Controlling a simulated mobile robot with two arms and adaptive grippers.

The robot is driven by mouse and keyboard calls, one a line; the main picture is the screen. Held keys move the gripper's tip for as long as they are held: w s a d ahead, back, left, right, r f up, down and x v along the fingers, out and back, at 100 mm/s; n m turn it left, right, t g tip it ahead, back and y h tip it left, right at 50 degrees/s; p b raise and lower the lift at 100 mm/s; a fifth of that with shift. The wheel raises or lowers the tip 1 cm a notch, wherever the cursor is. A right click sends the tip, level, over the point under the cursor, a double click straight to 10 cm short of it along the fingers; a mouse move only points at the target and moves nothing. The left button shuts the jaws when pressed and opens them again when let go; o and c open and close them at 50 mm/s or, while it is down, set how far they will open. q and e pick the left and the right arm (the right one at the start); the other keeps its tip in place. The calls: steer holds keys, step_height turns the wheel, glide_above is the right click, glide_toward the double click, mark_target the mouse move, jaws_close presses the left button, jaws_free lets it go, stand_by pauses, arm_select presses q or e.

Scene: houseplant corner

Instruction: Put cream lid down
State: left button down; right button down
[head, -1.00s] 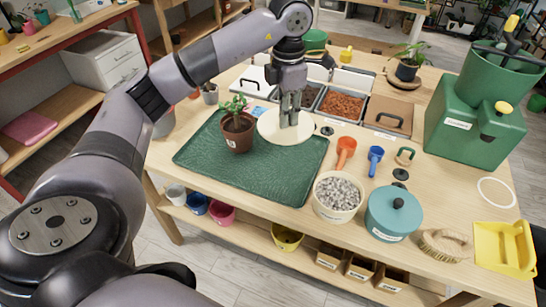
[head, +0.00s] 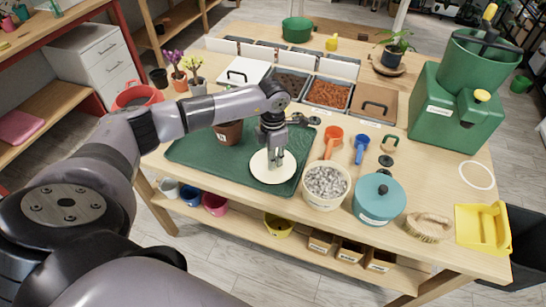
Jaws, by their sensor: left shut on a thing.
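The cream lid (head: 262,174) is a flat round disc, seen from above at the right part of the green tray (head: 208,157). My left gripper (head: 275,158) points down and is shut on the lid at its middle. Whether the lid touches the tray or hangs just above it I cannot tell. A cream pot (head: 325,202) full of grey gravel stands uncovered just to the right of the lid. My right gripper is not in view.
A brown plant pot (head: 229,132) stands on the tray, partly hidden behind my left arm. A teal lidded pot (head: 379,199), an orange scoop (head: 333,137) and a blue scoop (head: 361,146) are to the right. Soil bins (head: 328,94) are behind. The tray's front left is bare.

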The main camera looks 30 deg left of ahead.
arm_select(q)
steer(key=shift+f, duration=0.6)
steer(key=shift+f, duration=0.2)
steer(key=c, duration=1.5)
jaws_free()
steer(key=shift+r, duration=0.1)
